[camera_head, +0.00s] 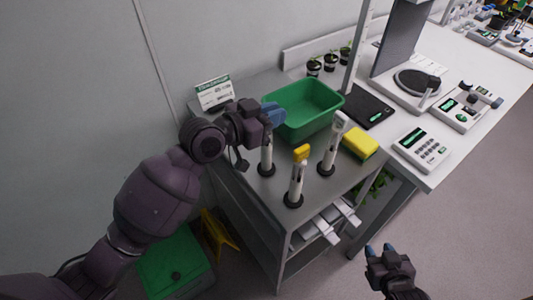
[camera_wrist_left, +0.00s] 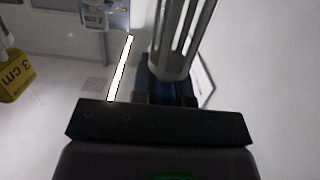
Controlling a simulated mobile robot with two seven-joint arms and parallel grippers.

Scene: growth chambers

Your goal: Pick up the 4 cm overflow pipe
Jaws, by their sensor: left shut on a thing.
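Three upright pipes stand in round dark bases on the grey cart top. My left gripper (camera_head: 272,115) is shut on the top of the leftmost pipe (camera_head: 267,150), which is upright over its base. In the left wrist view a pale slotted pipe (camera_wrist_left: 183,35) sits between my blue fingertips (camera_wrist_left: 175,85); its size label is not visible. The middle pipe (camera_head: 297,180) has a yellow top, and a yellow "3 cm" tag (camera_wrist_left: 17,75) shows in the left wrist view. The right pipe (camera_head: 330,150) has a white top. My right gripper (camera_head: 379,250) is empty, its fingertips apart, low beside the cart.
A green tub (camera_head: 315,103) stands just behind the pipes. A yellow sponge-like block (camera_head: 360,143) and a black pad (camera_head: 369,110) lie to the right. A label card (camera_head: 214,94) stands at the back left. A white bench (camera_head: 470,125) with instruments adjoins on the right.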

